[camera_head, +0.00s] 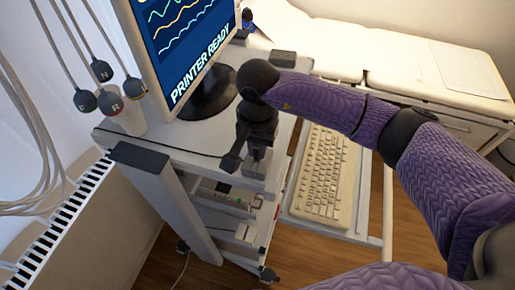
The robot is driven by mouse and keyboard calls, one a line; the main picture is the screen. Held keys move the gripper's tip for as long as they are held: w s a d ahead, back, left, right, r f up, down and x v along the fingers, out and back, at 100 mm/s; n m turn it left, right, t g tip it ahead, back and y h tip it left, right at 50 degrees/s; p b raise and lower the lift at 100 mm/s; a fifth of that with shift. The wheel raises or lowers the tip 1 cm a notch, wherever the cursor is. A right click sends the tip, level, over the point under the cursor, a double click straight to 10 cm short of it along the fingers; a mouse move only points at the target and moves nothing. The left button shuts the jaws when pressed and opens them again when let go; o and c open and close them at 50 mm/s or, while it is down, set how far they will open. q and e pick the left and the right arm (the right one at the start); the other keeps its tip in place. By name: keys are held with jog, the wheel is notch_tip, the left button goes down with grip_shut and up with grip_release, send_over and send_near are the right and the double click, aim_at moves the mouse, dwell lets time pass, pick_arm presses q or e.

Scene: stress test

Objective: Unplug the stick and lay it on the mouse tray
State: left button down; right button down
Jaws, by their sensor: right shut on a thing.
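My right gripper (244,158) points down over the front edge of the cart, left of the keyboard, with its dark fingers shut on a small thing. That thing is almost wholly hidden by the fingers; I take it to be the stick but cannot make out its shape or whether it is still in a socket. A pale pull-out tray (360,190) below the gripper's right side carries a beige keyboard (326,172). I cannot tell a separate mouse part of the tray. My left gripper is not in view.
A monitor (180,45) reading "PRINTER READY" stands on the cart top (150,138) on a dark round base. Labelled dark-ended leads (100,95) hang at the left. Lower shelves (225,195) hold equipment. A pale couch (400,60) stands behind; wood floor shows below.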

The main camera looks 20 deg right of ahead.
jog(key=shift+r+p, duration=1.55)
jog(key=shift+r, duration=1.1)
jog(key=shift+f, duration=0.1)
